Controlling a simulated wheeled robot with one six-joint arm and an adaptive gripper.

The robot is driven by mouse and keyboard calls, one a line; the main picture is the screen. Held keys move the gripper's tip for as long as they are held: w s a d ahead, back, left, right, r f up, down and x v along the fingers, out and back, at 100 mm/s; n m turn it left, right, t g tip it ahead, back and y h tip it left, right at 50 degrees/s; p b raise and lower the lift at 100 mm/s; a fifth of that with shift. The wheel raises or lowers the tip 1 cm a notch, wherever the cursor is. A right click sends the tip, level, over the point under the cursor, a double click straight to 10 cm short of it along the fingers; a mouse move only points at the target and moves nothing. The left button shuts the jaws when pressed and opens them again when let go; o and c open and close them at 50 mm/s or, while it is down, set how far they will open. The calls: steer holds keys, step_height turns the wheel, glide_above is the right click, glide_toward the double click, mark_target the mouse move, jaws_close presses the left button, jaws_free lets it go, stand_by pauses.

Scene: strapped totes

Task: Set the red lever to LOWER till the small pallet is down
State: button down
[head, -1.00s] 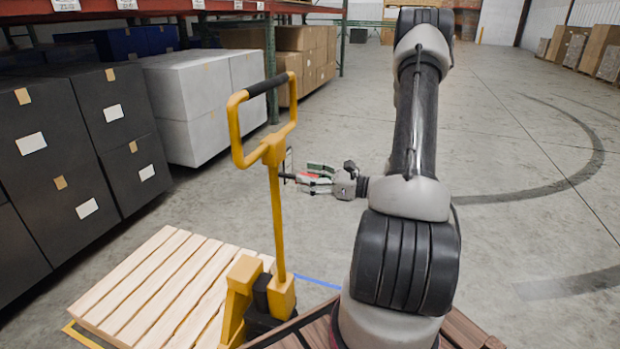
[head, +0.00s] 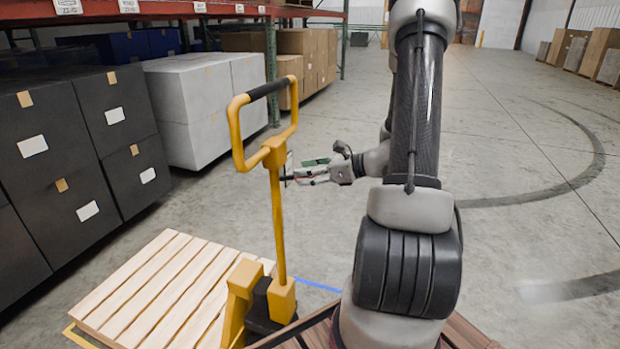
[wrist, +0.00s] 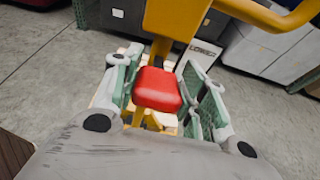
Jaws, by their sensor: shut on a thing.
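The red lever (wrist: 158,90) shows large in the wrist view, a rounded red block below the yellow handle head of the pallet jack (head: 278,220). My gripper (wrist: 160,84) has its green-padded fingers on either side of the lever and is shut on it. In the head view my gripper (head: 305,173) is beside the jack's upright, with the lever mostly hidden by the fingers. A white plate reading LOWER (wrist: 203,52) is behind the lever. The small pallet (head: 150,285) of pale slats is at the jack's foot; its height off the floor is hard to tell.
Dark boxes (head: 75,150) and white boxes (head: 205,100) line the rack on the left. The concrete floor (head: 520,170) to the right is open.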

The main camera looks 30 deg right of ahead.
steer(key=shift+w+a+r, duration=0.1)
steer(key=shift+w+r, duration=0.15)
steer(key=shift+r, duration=0.3)
steer(key=c, duration=0.8)
jaws_free()
steer(key=shift+s, duration=0.1)
steer(key=v, duration=1.1)
steer(key=shift+s+d+r, duration=0.2)
steer(key=shift+s+r, duration=0.05)
